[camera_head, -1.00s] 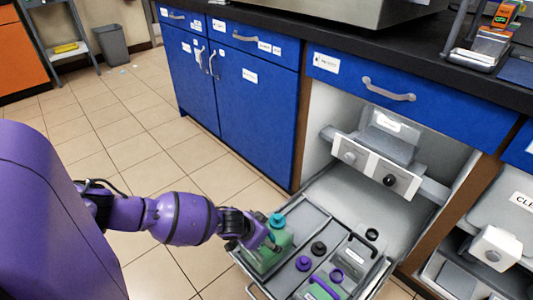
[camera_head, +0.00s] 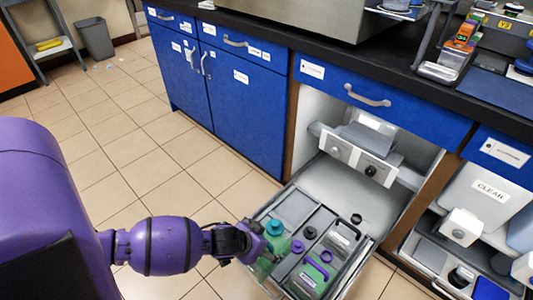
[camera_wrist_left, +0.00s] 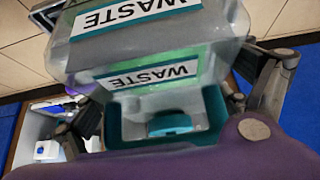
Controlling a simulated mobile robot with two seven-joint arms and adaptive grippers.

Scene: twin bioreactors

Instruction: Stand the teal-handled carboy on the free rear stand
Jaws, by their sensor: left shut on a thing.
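The teal-handled carboy is a translucent greenish container (camera_head: 268,262) with a teal cap (camera_head: 274,227), at the front left of the pulled-out tray. My left gripper (camera_head: 259,243) is shut on it near its top. I cannot tell how high it hangs above the tray. In the left wrist view the carboy's clear body (camera_wrist_left: 150,40) fills the middle, with WASTE labels and a teal round part (camera_wrist_left: 170,124). My gripper's dark finger links show at both sides. My right gripper is not in view. I cannot clearly identify the free rear stand.
The pull-out tray (camera_head: 342,286) also holds a purple-handled carboy (camera_head: 310,277) and containers with black caps. A bare grey compartment (camera_head: 291,208) lies at its rear left. Blue cabinets (camera_head: 225,85) and a black counter (camera_head: 310,47) stand behind. Tiled floor (camera_head: 130,150) is clear at left.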

